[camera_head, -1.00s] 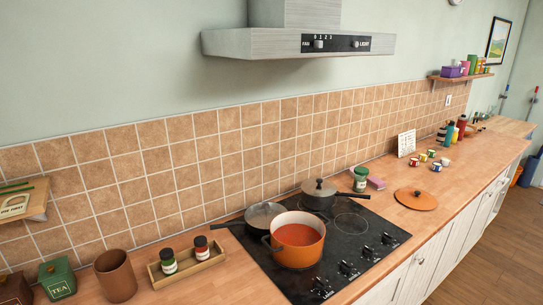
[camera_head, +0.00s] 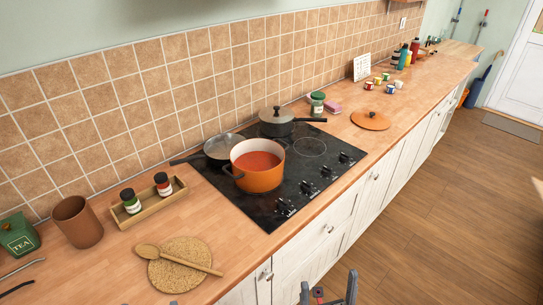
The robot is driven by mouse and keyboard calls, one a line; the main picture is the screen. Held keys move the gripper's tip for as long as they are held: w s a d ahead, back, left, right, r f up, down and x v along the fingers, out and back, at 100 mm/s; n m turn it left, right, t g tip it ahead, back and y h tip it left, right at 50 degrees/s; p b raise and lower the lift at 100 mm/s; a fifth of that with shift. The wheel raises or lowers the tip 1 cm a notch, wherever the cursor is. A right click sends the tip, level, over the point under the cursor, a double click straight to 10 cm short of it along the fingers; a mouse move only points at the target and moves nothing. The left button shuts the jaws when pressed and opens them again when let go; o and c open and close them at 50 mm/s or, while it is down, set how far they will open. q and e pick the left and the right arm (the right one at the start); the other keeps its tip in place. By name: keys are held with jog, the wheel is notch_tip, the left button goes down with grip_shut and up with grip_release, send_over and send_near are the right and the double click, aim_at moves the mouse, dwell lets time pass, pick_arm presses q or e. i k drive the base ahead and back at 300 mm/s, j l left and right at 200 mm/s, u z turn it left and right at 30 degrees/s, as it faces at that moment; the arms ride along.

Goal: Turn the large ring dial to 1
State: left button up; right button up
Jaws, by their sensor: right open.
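The black cooktop (camera_head: 240,200) has a row of black knobs along its front right edge: the nearest knob (camera_head: 285,207), a second knob (camera_head: 308,189), a third knob (camera_head: 329,172) and the farthest knob (camera_head: 347,158). Their small white labels are too small to read, so I cannot tell which one is for the large ring or where it points. My right gripper (camera_head: 328,288) shows at the bottom edge, fingers apart and empty, in front of the cabinets and apart from the knobs.
An orange pot (camera_head: 259,172) with red soup, a lidded pan (camera_head: 222,148) and a dark lidded pot (camera_head: 276,122) stand on the cooktop. A wooden spoon (camera_head: 178,258) lies on a cork mat (camera_head: 190,277) at the front left. The floor at right is clear.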

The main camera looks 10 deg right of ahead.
aim_at(283, 205)
jog(key=l, duration=0.35)
jog(key=i+l, duration=0.15)
jog(key=l, duration=0.9)
jog(key=j, duration=0.7)
jog(key=z, duration=0.05)
